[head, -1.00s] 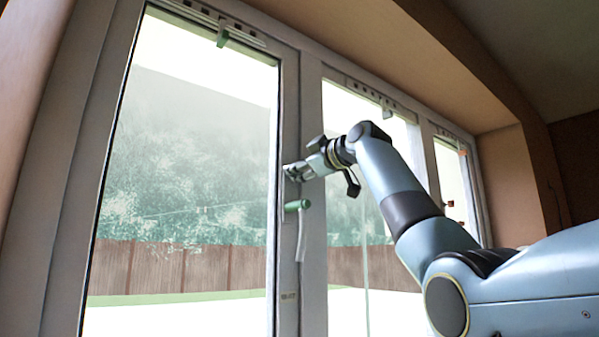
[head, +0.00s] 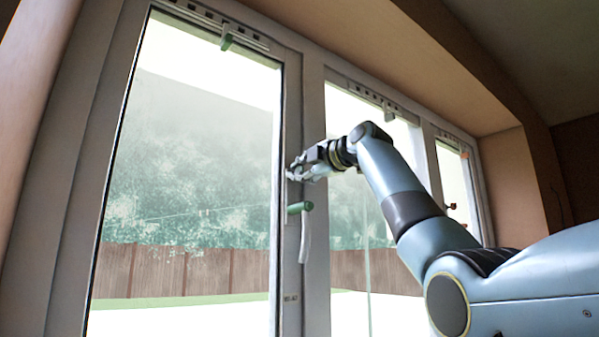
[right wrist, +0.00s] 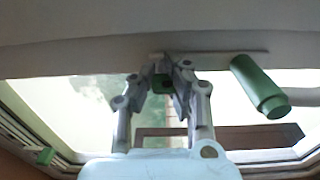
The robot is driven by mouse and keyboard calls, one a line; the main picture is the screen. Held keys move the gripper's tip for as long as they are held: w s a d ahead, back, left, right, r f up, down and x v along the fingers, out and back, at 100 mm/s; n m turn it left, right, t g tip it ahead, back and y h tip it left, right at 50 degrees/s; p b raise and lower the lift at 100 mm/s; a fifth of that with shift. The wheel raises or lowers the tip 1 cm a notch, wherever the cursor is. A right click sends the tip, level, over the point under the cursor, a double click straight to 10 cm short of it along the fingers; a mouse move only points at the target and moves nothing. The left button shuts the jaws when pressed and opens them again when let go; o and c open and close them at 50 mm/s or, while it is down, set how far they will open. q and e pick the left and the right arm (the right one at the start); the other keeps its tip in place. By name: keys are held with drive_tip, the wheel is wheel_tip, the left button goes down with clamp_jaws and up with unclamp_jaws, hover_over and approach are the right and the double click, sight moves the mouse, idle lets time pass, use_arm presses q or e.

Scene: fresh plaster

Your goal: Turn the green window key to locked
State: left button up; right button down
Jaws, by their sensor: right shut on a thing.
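The green window key (right wrist: 160,82) shows as a small green piece between my right gripper's fingers in the right wrist view. My right gripper (right wrist: 170,66) is shut on it, with the fingertips close to the white window frame. In the head view my right gripper (head: 294,173) is at the upright frame between two panes, just above the green-and-white handle. There the key is hidden by the fingers, and its turn angle cannot be told. My left gripper is not in view.
A window handle with a green cylinder (head: 299,208) and a white lever (head: 304,240) sits just below my gripper. Its green cylinder is close beside the fingers in the right wrist view (right wrist: 258,88). A small green latch (head: 227,38) is at the top of the left pane.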

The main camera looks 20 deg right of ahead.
drive_tip(key=shift+w+f, duration=0.15)
drive_tip(key=shift+f, duration=0.7)
drive_tip(key=c, duration=1.4)
unclamp_jaws()
drive_tip(key=shift+o, duration=1.2)
drive_tip(key=shift+r, duration=0.1)
drive_tip(key=shift+o, duration=0.8)
drive_tip(key=shift+s+r, duration=0.1)
drive_tip(key=shift+s, duration=0.1)
drive_tip(key=shift+w+r, duration=0.1)
drive_tip(key=v, duration=1.2)
drive_tip(key=shift+r, duration=0.15)
